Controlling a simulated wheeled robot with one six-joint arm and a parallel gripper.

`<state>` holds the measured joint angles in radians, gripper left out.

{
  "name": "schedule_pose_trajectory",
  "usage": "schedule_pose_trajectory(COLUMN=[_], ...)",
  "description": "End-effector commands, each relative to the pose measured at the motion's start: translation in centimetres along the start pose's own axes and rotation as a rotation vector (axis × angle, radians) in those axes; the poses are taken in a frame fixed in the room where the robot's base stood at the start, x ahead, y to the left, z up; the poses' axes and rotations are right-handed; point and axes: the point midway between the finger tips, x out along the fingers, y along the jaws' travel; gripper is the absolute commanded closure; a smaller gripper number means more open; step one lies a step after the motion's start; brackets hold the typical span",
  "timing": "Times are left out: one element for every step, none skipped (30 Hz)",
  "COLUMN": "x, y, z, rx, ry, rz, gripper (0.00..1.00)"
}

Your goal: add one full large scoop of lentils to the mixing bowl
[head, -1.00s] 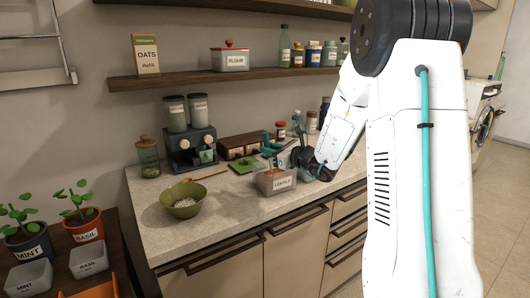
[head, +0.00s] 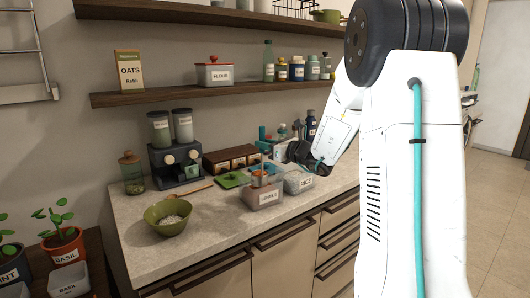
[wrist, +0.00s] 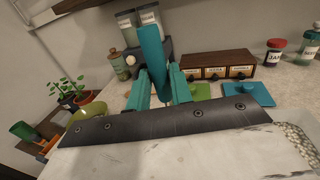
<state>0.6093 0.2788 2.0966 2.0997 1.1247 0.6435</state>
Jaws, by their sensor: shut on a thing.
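My gripper (wrist: 158,84) is shut on a teal handle (wrist: 151,48), which looks like the scoop's handle. The scoop's bowl end and its load cannot be made out. In the head view the gripper is at the lentils bin (head: 264,198), just above or behind it; contact cannot be told. The bin is clear-walled with a brown-grey look and a LENTILS label. The green mixing bowl (head: 154,216) stands to its left on the counter, with pale contents inside. In the wrist view the bowl shows only partly at the left, behind my gripper's dark plate.
A rice bin (head: 305,184) stands right of the lentils bin. A green lid (head: 231,181), a wooden spice rack (head: 232,158) and a grinder-like dispenser (head: 176,162) are behind. A glass jar (head: 132,172) stands at back left. Counter between bowl and lentils bin is clear.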

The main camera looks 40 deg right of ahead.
Motion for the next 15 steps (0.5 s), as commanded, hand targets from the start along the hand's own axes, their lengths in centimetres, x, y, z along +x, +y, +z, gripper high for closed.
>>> schedule_pose_trajectory(x=[0.0,0.0,0.0,0.0,0.0,0.0,0.0,0.0,0.0,0.0,-0.1,0.0,0.0,0.0,0.0], y=[0.0,0.0,0.0,0.0,-0.1,-0.1,-0.1,-0.1,-0.1,-0.1,-0.1,-0.1,-0.1,-0.1,-0.1], z=[0.6,0.9,1.3,1.6,1.8,2.2,2.4,2.7,3.1,3.4,3.6,4.0,4.2,4.5,4.8], rx=[-0.003,-0.003,-0.003,-0.003,-0.003,-0.003,-0.003,-0.003,-0.004,-0.004,-0.004,-0.002,-0.002,-0.003,-0.003], ry=[-0.002,-0.003,-0.003,-0.003,-0.003,-0.003,-0.002,-0.002,-0.002,-0.002,-0.003,-0.003,-0.003,-0.003,-0.003], rz=[0.0,0.0,0.0,0.0,0.0,0.0,0.0,0.0,0.0,0.0,0.0,0.0,0.0,0.0,0.0], gripper=[1.0,1.0,1.0,1.0,1.0,1.0,1.0,1.0,1.0,1.0,1.0,1.0,1.0,1.0,1.0])
